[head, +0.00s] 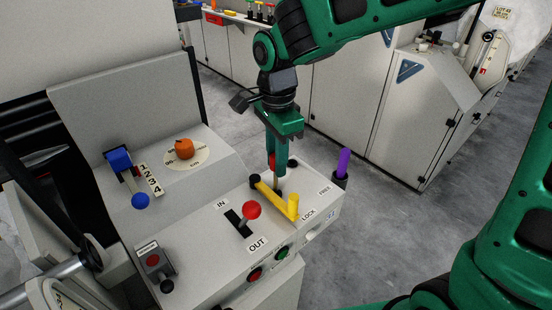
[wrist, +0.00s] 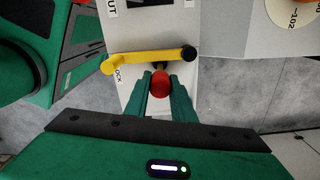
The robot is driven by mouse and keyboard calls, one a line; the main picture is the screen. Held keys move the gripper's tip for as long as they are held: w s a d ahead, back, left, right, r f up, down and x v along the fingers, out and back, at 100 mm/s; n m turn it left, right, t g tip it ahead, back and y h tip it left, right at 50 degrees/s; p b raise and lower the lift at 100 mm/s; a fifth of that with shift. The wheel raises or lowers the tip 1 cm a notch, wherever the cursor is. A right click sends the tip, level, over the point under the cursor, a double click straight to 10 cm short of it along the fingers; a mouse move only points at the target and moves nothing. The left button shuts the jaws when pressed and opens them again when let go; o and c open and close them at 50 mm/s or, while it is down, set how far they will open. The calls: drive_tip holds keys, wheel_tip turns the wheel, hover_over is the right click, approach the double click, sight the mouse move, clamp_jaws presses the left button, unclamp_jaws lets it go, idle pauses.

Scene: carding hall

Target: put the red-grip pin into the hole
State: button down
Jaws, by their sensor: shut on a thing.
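My gripper (head: 278,158) points down over the right part of the console and is shut on the red-grip pin (head: 271,161). The red grip also shows between the fingers in the wrist view (wrist: 160,84). The pin's pale metal shank (head: 276,181) hangs below the fingers, close behind the yellow lever (head: 277,199). A dark spot shows around the shank's lower end beside the lever. I cannot tell whether the tip is in the hole or just above it.
A purple-grip pin (head: 344,161) stands in a dark holder at the console's right edge. A red-knobbed lever (head: 252,210) stands left of the yellow lever, by the IN and OUT labels. An orange knob (head: 184,148) and a blue lever (head: 119,159) are farther left.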

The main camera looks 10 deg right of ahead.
sight(277, 190)
drive_tip(key=shift+f, duration=2.7)
drive_tip(key=c, duration=1.4)
unclamp_jaws()
drive_tip(key=shift+c, duration=0.2)
drive_tip(key=shift+r, duration=0.1)
wheel_tip(277, 190, up, 11)
drive_tip(key=shift+w+d+f, duration=0.1)
drive_tip(key=shift+f, duration=0.1)
